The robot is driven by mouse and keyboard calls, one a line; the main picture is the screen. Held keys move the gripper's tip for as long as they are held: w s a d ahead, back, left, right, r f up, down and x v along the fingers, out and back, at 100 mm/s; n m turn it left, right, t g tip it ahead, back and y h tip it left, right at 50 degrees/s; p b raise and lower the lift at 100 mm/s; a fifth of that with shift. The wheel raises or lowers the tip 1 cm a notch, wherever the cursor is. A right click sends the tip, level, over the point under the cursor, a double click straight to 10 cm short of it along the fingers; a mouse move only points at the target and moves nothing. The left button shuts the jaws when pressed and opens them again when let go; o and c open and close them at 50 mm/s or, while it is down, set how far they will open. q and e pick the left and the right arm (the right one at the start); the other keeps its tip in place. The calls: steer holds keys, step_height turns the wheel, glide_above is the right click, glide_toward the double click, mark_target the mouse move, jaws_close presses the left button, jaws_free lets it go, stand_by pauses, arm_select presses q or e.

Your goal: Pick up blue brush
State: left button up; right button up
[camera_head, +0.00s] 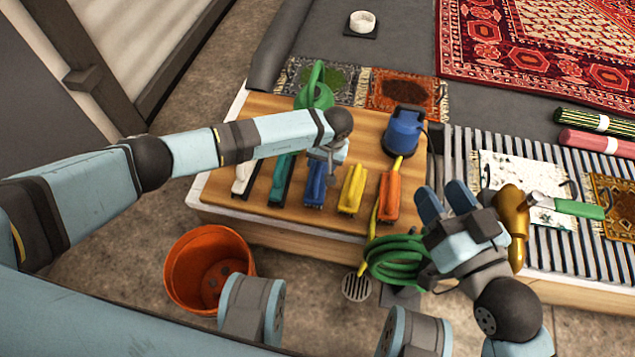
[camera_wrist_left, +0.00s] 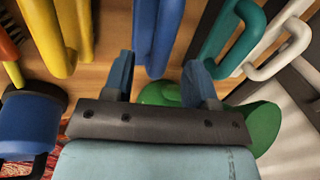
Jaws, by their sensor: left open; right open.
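The blue brush (camera_head: 315,183) lies on the wooden board (camera_head: 262,112), between a teal brush (camera_head: 282,178) and a yellow brush (camera_head: 352,189). It shows at the top centre of the left wrist view (camera_wrist_left: 157,38). My left gripper (camera_head: 328,153) is above the board at the far end of the blue brush, partly covering it. In the left wrist view its two fingers (camera_wrist_left: 160,78) are apart with nothing between them, and the blue brush lies beyond their tips. My right gripper (camera_head: 445,199) is open and empty at the board's right front, near a green hose.
A white brush (camera_head: 245,175) and an orange brush (camera_head: 388,196) flank the row. A green watering can (camera_head: 314,92) and a blue pump (camera_head: 403,130) stand behind. The coiled green hose (camera_head: 395,260) and an orange bucket (camera_head: 207,270) are in front.

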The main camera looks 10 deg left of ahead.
mark_target(318, 170)
arm_select(q)
steer(key=f, duration=0.1)
steer(key=f+b, duration=0.1)
steer(key=f, duration=0.1)
steer(key=shift+s+a+f, duration=0.15)
steer(key=shift+s+a, duration=0.2)
steer(key=shift+a, duration=0.05)
steer(key=shift+a+f+b, duration=0.1)
steer(key=shift+f+b, duration=0.2)
steer(key=shift+f, duration=0.2)
jaws_close()
arm_select(e)
step_height(318, 170, down, 3)
steer(key=shift+r+g, duration=0.1)
steer(key=shift+g, duration=0.5)
arm_select(q)
steer(key=shift+r, duration=0.15)
